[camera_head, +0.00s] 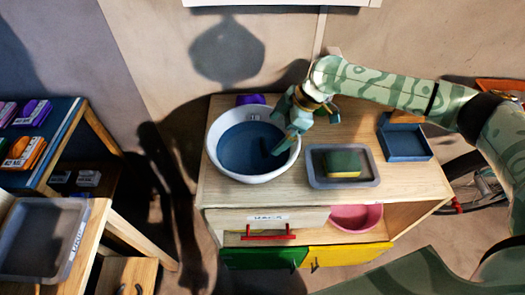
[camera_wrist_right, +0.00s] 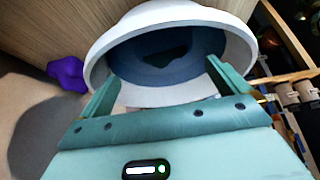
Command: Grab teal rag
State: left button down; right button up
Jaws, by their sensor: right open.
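A white bowl (camera_head: 214,150) with a dark blue inside stands on the wooden cabinet's left half. It also shows in the right wrist view (camera_wrist_right: 235,22). A dark teal patch (camera_wrist_right: 168,56) shows inside it; I cannot tell whether this is the teal rag or a shadow. No other teal rag is clear in view. My right gripper (camera_head: 280,132) is over the bowl's right side, pointing down and left. In the right wrist view my right gripper (camera_wrist_right: 158,76) has its fingers wide apart, with nothing between them, facing the bowl. My left gripper is out of view.
A grey tray (camera_head: 318,184) holds a green and yellow sponge (camera_head: 342,164) right of the bowl. A blue open box (camera_head: 405,146) is farther right. A purple object (camera_head: 250,99) sits behind the bowl. Below are a drawer (camera_head: 262,217) and a pink bowl (camera_head: 355,218). A shelf (camera_head: 70,130) stands left.

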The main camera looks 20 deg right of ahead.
aim_at(264, 143)
jog(key=shift+x, duration=1)
jog(key=b+x, duration=0.1)
jog(key=x, duration=0.1)
jog(key=b+x, duration=0.1)
jog(key=x, duration=0.1)
jog(key=shift+s+a+f, duration=0.15)
jog(key=shift+a+f, duration=0.05)
jog(key=shift+a, duration=0.25)
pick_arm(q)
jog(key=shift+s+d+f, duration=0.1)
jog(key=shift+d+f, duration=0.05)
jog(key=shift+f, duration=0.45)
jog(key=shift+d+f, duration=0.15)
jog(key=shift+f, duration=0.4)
pick_arm(e)
jog(key=shift+r, duration=0.1)
jog(key=c, duration=0.9)
jog(key=shift+c, duration=0.2)
